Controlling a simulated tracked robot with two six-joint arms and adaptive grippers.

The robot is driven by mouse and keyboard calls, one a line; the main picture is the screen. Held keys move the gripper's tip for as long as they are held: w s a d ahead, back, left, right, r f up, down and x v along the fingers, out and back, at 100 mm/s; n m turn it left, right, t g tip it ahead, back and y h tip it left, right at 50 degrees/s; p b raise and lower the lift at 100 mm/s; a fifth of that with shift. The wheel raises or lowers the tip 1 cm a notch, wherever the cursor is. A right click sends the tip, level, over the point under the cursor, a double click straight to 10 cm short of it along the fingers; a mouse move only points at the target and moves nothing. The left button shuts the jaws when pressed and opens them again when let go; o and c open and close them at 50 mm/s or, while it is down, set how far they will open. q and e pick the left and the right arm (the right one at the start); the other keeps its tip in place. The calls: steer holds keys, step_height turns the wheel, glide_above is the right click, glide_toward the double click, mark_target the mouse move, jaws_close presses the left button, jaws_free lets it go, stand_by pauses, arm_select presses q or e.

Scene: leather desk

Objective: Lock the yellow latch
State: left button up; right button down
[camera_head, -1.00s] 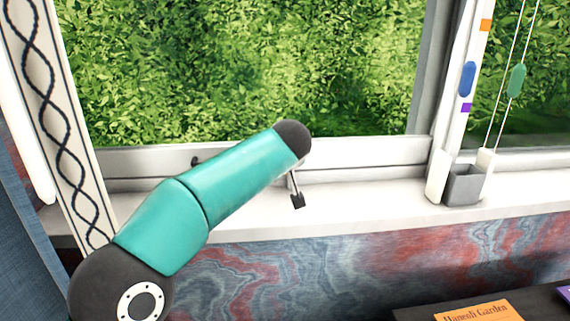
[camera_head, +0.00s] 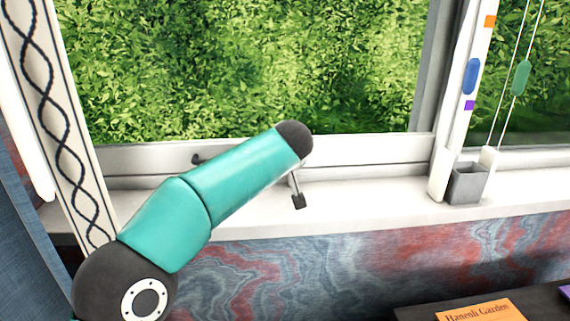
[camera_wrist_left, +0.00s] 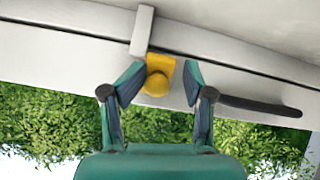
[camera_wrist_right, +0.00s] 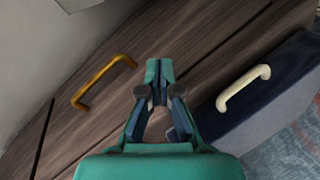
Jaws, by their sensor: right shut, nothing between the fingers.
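The yellow latch (camera_wrist_left: 158,76) shows in the left wrist view, fixed to the pale window frame, with a rounded knob towards the camera. My left gripper (camera_wrist_left: 163,80) is open, with its two fingers on either side of the latch; I cannot tell if they touch it. In the head view my teal left arm covers the latch and the left gripper. My right gripper (camera_wrist_right: 157,76) is shut and empty in the right wrist view, well away from the latch.
A dark handle (camera_wrist_left: 260,106) extends beside the latch. The white sill (camera_head: 370,198) is mostly clear, with a grey cup (camera_head: 467,184) at right. An orange book (camera_head: 480,310) lies lower right.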

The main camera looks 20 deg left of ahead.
arm_select(q)
steer(key=shift+a+f, duration=0.15)
steer(key=shift+a, duration=0.1)
steer(key=shift+s+d+r, duration=0.45)
steer(key=shift+s+r, duration=0.05)
steer(key=shift+r, duration=0.2)
steer(key=w+r+p+v, duration=0.1)
steer(key=r+p+v, duration=0.1)
steer(key=v, duration=1.5)
steer(key=shift+a+r, duration=0.25)
steer(key=shift+r, duration=0.1)
stand_by(0.5)
steer(key=v, duration=1.2)
